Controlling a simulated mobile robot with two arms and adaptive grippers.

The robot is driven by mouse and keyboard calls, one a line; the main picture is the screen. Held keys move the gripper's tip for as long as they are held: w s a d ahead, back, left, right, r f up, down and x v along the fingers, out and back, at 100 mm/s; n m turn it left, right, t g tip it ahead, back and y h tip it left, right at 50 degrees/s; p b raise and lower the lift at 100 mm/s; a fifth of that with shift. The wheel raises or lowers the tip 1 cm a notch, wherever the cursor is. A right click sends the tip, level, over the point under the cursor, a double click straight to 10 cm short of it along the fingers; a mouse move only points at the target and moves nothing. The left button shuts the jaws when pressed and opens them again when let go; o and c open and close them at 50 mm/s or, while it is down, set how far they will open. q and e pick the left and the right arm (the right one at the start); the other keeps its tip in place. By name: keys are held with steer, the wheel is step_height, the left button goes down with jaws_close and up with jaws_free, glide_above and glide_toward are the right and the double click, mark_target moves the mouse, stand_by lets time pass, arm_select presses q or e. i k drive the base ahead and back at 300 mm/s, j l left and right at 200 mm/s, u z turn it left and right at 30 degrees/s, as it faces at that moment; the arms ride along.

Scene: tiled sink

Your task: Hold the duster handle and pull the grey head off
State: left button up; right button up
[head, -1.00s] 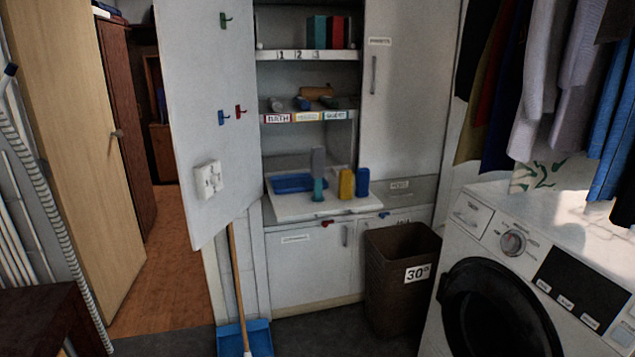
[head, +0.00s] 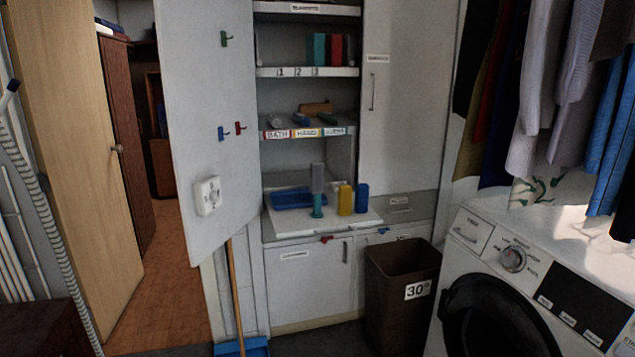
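The duster stands upright on the white pull-out board of the cupboard, in the head view. Its grey head (head: 318,178) is on top of a teal handle (head: 317,205), and the two look joined. A blue tray (head: 292,200) lies to its left. A yellow block (head: 346,200) and a blue block (head: 362,198) stand to its right. Neither of my grippers is in view, and nothing touches the duster.
The open cupboard door (head: 208,120) stands to the left of the shelves. A brown bin (head: 400,305) stands on the floor below the board (head: 290,228) at right. A washing machine (head: 520,270) fills the lower right, with clothes hanging above it.

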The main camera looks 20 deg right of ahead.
mark_target(316, 175)
steer(key=i+l+z, duration=0.1)
steer(key=i+z, duration=0.2)
steer(key=i, duration=0.75)
